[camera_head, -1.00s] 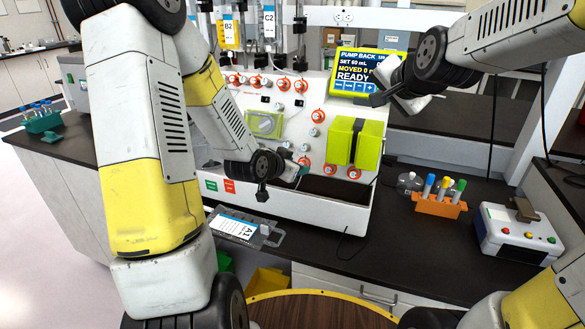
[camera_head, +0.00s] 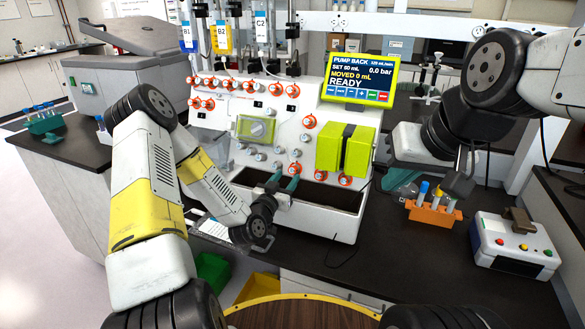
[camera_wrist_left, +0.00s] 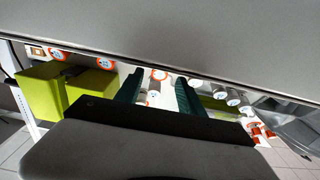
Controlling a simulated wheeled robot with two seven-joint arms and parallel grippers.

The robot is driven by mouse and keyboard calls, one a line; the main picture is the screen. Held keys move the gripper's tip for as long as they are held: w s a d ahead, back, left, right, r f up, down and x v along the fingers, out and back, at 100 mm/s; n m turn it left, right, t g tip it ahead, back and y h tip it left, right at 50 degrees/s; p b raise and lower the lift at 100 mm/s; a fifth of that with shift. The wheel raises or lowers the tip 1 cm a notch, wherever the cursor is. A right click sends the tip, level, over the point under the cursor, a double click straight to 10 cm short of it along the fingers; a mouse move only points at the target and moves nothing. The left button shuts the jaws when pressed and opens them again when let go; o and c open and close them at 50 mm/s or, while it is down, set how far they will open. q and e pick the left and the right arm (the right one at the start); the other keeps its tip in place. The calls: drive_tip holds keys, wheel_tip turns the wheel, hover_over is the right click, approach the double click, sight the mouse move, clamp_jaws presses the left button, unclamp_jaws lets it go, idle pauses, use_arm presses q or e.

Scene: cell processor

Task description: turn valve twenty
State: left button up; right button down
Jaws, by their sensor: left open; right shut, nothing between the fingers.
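The white cell processor (camera_head: 235,165) carries several valves with orange rings on its front; their numbers are too small to read, so I cannot tell which is valve twenty. My left gripper (camera_head: 283,184) is open, its teal fingers pointing at the lower front panel, just below an orange-ringed valve (camera_head: 295,168). In the left wrist view, an orange-ringed valve (camera_wrist_left: 159,75) shows beyond and between the open fingers (camera_wrist_left: 158,92); I see no contact. My right gripper (camera_head: 402,182) is shut and empty, right of the processor, partly hidden by its own arm.
A screen (camera_head: 360,78) reading READY stands above the panel. A yellow-green block (camera_head: 330,150) juts out right of the left gripper. An orange tube rack (camera_head: 433,214) and a white box with buttons (camera_head: 515,243) stand on the dark bench at right.

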sight(292, 171)
use_arm(q)
drive_tip(key=shift+x, duration=1.55)
clamp_jaws()
